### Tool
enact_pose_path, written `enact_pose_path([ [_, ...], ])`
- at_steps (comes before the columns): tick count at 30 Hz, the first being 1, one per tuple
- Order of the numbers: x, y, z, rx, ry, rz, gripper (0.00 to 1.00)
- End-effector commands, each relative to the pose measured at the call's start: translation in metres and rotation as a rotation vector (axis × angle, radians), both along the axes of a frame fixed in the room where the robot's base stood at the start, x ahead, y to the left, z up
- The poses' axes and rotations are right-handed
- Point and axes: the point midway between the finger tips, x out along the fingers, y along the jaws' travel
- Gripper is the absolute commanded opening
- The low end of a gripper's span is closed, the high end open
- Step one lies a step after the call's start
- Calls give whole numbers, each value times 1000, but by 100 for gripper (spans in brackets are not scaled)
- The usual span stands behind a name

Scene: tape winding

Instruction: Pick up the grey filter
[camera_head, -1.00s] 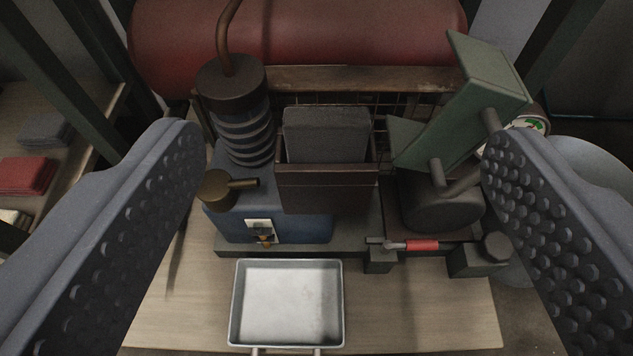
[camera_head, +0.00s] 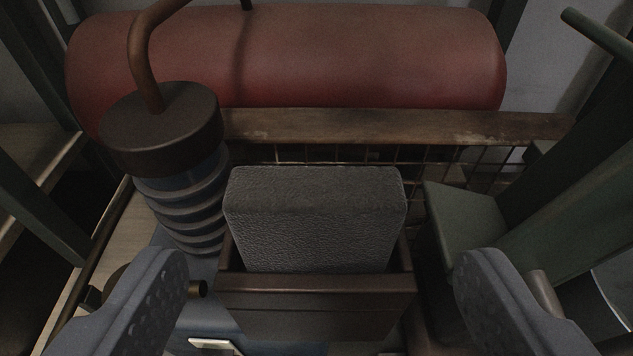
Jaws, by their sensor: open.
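The grey filter (camera_head: 312,222) is a rough, dark grey block. It stands upright in a brown open-topped holder (camera_head: 315,305), with its upper part showing above the rim and its lower part hidden inside. My gripper (camera_head: 312,290) is open and empty. One finger is to the left of the holder and the other to the right, both apart from the filter. The fingertips sit lower in the picture than the filter's top.
A ribbed cylinder (camera_head: 178,195) with a dark cap and bent pipe stands close left. Green metal parts (camera_head: 468,215) stand close right. Behind are a wooden rail (camera_head: 390,126), wire mesh and a red tank (camera_head: 300,60).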

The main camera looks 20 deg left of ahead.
Motion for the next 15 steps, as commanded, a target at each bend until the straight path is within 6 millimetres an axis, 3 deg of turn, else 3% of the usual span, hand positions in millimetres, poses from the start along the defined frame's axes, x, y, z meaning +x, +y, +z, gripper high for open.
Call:
enact_pose_path([
  [15,45,14,-18,1,-2,-2,75],
])
